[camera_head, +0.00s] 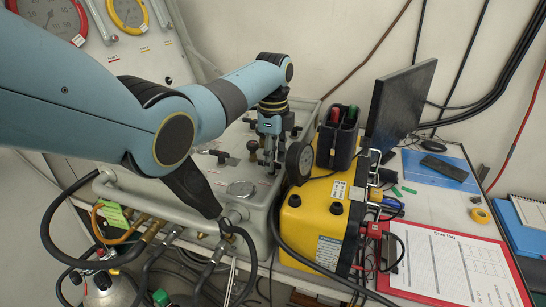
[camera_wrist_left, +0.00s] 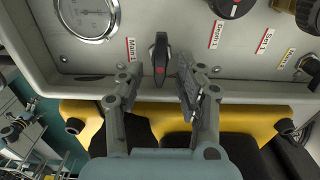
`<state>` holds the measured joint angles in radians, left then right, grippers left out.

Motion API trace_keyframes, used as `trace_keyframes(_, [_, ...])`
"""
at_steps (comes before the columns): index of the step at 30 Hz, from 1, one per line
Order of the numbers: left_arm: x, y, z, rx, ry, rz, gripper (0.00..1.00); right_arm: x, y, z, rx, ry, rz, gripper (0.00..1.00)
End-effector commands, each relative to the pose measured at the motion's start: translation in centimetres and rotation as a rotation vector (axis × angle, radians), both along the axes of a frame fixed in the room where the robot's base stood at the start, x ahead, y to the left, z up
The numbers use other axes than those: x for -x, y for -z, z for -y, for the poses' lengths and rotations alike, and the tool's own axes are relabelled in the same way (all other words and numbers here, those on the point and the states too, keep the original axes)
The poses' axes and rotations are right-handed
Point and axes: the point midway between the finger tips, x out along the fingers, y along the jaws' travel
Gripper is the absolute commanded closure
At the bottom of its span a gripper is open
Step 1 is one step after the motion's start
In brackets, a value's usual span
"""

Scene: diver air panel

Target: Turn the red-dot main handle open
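In the left wrist view the red-dot main handle (camera_wrist_left: 160,56) is a black lever with a red dot, beside a "Main 1" label, on the light grey panel (camera_wrist_left: 185,25). It points roughly up and down in that picture. My left gripper (camera_wrist_left: 158,76) is open, with one finger on each side of the handle's lower part. Gaps show on both sides, so the fingers look apart from it. In the head view my left gripper (camera_head: 268,164) points down at the panel box, and its arm and fingers hide the handle.
A yellow case (camera_head: 313,219) with a black holder (camera_head: 337,142) stands beside the panel box. A dark monitor (camera_head: 398,105) and red clipboard (camera_head: 452,262) are further right.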

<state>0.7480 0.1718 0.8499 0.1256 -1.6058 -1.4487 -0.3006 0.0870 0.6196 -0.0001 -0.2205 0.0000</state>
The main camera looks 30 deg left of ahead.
Motion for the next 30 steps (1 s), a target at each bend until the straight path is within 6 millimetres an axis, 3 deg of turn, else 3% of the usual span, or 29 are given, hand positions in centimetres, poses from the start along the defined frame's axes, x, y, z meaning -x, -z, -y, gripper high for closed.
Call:
trace_keyframes(9, [0.0,0.3,0.0,0.0,0.0,0.001,0.64,-0.4,0.0,-0.8,-0.01,0.003,0.007,0.0])
trace_keyframes(18, [0.0,0.3,0.0,0.0,0.0,0.001,1.0,-0.1,0.1,-1.2,-0.014,0.005,0.002,0.0])
trace_keyframes(30, [0.0,0.2,0.0,0.0,-0.032,0.001,1.0,0.0,-0.2,-0.5,-0.005,0.002,0.0,0.0])
